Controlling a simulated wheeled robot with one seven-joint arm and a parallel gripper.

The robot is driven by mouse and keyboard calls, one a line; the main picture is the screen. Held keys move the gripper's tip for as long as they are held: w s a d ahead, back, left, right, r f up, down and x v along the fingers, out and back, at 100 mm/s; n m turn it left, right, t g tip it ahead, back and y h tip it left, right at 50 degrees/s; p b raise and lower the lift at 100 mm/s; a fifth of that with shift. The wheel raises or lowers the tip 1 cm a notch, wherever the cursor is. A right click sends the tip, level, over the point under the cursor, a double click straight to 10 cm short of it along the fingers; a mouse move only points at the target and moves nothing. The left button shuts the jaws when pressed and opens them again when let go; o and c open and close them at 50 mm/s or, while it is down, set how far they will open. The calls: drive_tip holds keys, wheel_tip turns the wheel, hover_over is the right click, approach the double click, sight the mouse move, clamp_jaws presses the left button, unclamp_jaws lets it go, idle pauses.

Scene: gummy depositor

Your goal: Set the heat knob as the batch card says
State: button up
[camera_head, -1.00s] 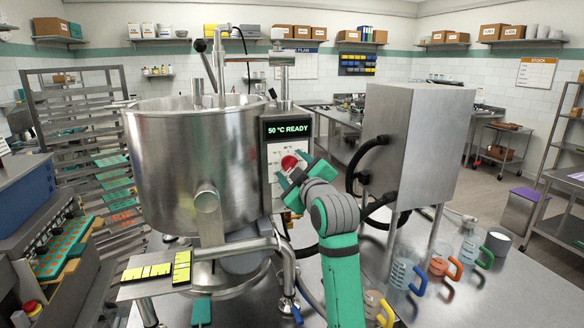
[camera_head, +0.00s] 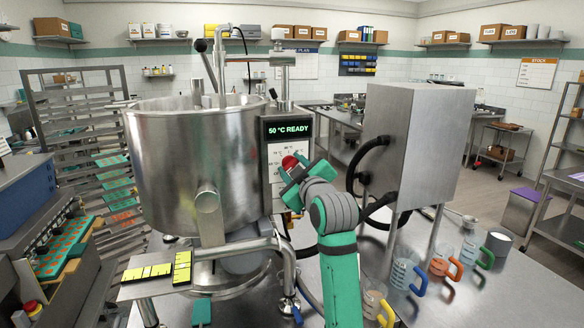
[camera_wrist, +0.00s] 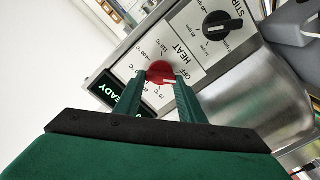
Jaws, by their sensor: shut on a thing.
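The red heat knob (camera_head: 289,162) is on the control panel of the steel kettle (camera_head: 185,165). In the wrist view the knob (camera_wrist: 158,71) sits between the two green fingertips of my gripper (camera_wrist: 160,80), which is shut on it. A small white mark shows at its lower edge; its exact setting is hard to tell. The printed labels OFF and HEAT stand beside it, with several temperature marks around it. The display (camera_head: 287,129) above reads 50 °C READY. In the head view my gripper (camera_head: 294,178) covers part of the panel. I cannot make out the batch card's text.
A black knob (camera_wrist: 219,23) labelled STIR sits beside the heat label. A steel cabinet (camera_head: 415,135) with black hoses stands right of my arm. Several jugs with coloured handles stand on the table at lower right. A pipe (camera_head: 235,248) runs below the panel.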

drive_tip(key=m, duration=0.6)
drive_tip(key=shift+w+d+m, duration=0.1)
drive_tip(key=shift+d+m, duration=0.05)
drive_tip(key=shift+m, duration=0.25)
drive_tip(key=m, duration=0.6)
drive_tip(key=shift+d+f, duration=0.15)
drive_tip(key=m, duration=0.3)
drive_tip(key=shift+w+d, duration=0.1)
drive_tip(key=m, duration=0.3)
drive_tip(key=shift+f+m, duration=0.1)
drive_tip(key=shift+m, duration=0.3)
drive_tip(key=m, duration=0.6)
drive_tip(key=shift+f, duration=0.15)
drive_tip(key=o, duration=1)
drive_tip(key=shift+o, duration=0.2)
drive_tip(key=shift+d, duration=0.1)
